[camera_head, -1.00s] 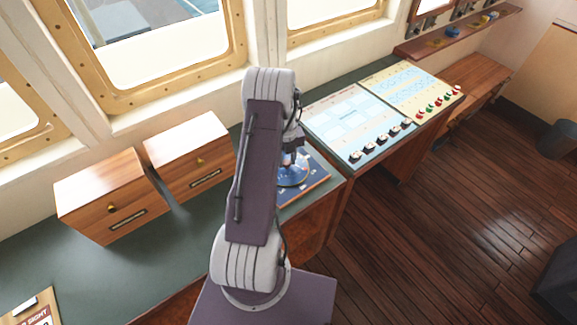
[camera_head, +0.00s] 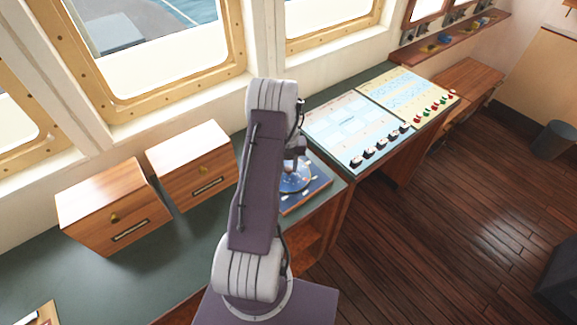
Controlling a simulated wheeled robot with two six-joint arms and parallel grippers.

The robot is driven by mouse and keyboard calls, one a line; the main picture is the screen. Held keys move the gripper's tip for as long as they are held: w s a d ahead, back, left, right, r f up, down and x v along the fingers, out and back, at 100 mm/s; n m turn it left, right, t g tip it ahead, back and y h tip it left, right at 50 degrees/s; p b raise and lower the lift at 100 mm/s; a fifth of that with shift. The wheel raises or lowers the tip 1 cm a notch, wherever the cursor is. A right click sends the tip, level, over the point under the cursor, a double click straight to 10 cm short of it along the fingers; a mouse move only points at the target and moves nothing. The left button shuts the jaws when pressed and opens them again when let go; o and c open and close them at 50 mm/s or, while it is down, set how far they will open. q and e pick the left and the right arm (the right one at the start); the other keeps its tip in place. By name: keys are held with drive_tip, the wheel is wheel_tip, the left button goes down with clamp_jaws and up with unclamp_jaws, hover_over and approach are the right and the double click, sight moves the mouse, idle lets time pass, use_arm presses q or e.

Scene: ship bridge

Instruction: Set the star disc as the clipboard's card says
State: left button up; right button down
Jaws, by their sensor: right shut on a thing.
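The star disc (camera_head: 297,181) is a blue round disc on a square board (camera_head: 318,186) on the counter, partly hidden behind my right arm. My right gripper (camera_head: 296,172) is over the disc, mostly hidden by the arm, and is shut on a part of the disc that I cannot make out. The clipboard (camera_head: 38,316) shows only as a corner at the bottom left edge, and its card cannot be read. My left gripper is not in view.
Two wooden drawer boxes, the left one (camera_head: 112,208) and the right one (camera_head: 192,165), stand on the green counter (camera_head: 60,270) left of my arm. A control panel (camera_head: 357,130) with several knobs lies to the right.

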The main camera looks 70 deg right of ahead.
sight(289, 168)
drive_tip(key=shift+d, duration=0.1)
drive_tip(key=c, duration=1.1)
unclamp_jaws()
drive_tip(key=shift+o, duration=0.2)
wheel_tip(289, 168, up, 8)
drive_tip(key=shift+r+b, duration=0.25)
drive_tip(key=shift+b, duration=0.65)
drive_tip(key=shift+r, duration=0.3)
